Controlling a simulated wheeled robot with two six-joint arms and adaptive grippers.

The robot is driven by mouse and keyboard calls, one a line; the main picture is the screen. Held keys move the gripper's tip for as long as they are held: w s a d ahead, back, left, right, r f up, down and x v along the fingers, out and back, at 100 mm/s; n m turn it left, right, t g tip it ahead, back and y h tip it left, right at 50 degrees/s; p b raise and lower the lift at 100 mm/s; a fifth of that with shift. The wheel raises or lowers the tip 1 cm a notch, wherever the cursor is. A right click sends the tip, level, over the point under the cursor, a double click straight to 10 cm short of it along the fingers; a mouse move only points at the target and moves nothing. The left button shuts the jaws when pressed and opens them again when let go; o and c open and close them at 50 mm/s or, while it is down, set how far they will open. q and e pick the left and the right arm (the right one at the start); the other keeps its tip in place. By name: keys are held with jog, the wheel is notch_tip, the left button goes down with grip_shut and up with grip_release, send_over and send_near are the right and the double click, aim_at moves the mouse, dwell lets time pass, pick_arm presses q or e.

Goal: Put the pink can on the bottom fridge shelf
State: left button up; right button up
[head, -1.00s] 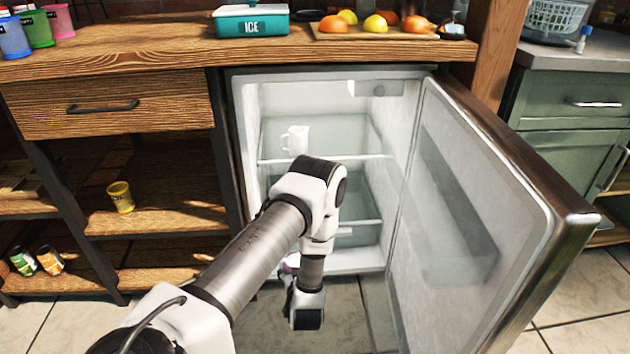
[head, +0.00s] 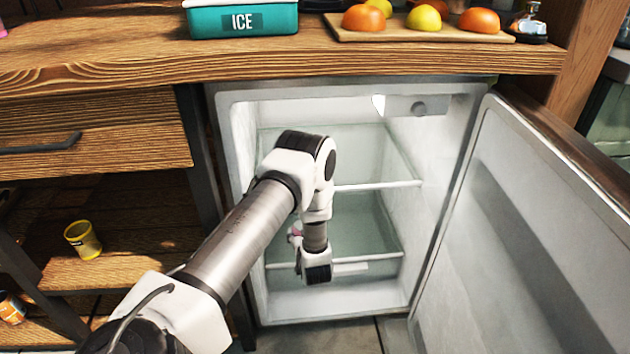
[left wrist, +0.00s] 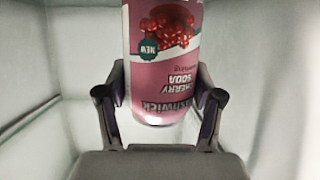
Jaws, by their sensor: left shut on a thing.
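The pink can, a cherry soda can (left wrist: 165,75), is held between the two fingers of my left gripper (left wrist: 160,97) in the left wrist view. Its printed brand text appears upside down there. In the head view only a small pink bit of the can (head: 295,233) shows beside my left gripper (head: 298,245); my own wrist hides the rest. The gripper is at the open fridge, in front of or inside its lower part; the exact depth is unclear. The fridge's lower shelf (head: 385,257) has a pale front edge, partly behind my wrist. My right gripper is not in view.
An upper shelf (head: 385,185) crosses the fridge above my gripper. The fridge door (head: 520,240) stands open at the right. The left fridge wall (head: 245,150) is close to my arm. The visible right side of the lower shelf is clear.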

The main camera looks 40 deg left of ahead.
pick_arm(q)
jog(key=w+a+f+b, duration=0.1)
jog(key=w, duration=0.1)
jog(key=w+a+f+b, duration=0.1)
jog(key=w+f+b, duration=0.1)
jog(key=w, duration=0.1)
jog(key=w+f+b, duration=0.1)
jog(key=w+b, duration=0.1)
jog(key=shift+w+a+f, duration=0.15)
jog(key=shift+a+f, duration=0.1)
jog(key=shift+a, duration=0.15)
jog(key=shift+r, duration=0.2)
jog(key=shift+c, duration=0.7)
jog(key=shift+f, duration=0.2)
jog(key=o, duration=1.6)
jog(key=shift+r, duration=0.15)
